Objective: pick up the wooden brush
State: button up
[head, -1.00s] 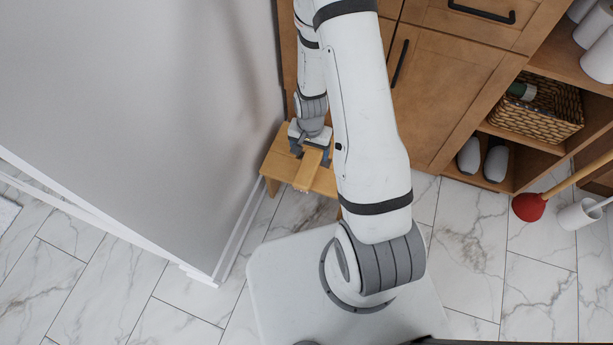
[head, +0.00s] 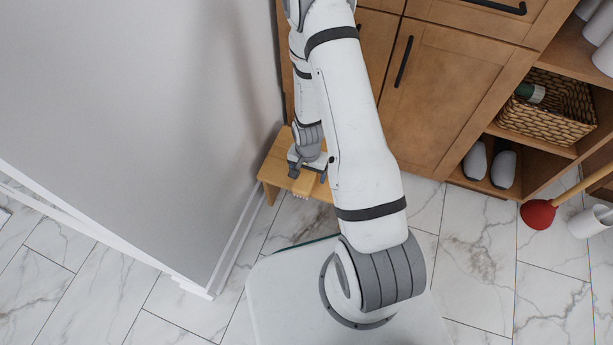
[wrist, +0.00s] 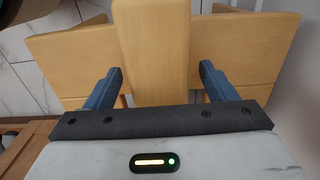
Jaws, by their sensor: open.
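The wooden brush (wrist: 153,45) lies on a small wooden stool (wrist: 60,50). In the wrist view its pale wooden body runs up the middle, between my two fingers. My gripper (wrist: 160,72) is open, with one finger on each side of the brush and a visible gap on both sides. In the head view my gripper (head: 308,172) is over the stool (head: 270,172) and hides much of the brush.
A grey wall (head: 150,110) stands close to the stool's left. A wooden cabinet (head: 440,95) stands behind and to the right. A red plunger (head: 538,214) and a white holder (head: 588,222) stand at the right. Marble-tiled floor (head: 480,260) is clear in front.

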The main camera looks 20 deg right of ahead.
jog(key=shift+c, duration=0.2)
jog(key=c, duration=1.2)
notch_tip(320, 180, up, 10)
jog(key=p, duration=0.4)
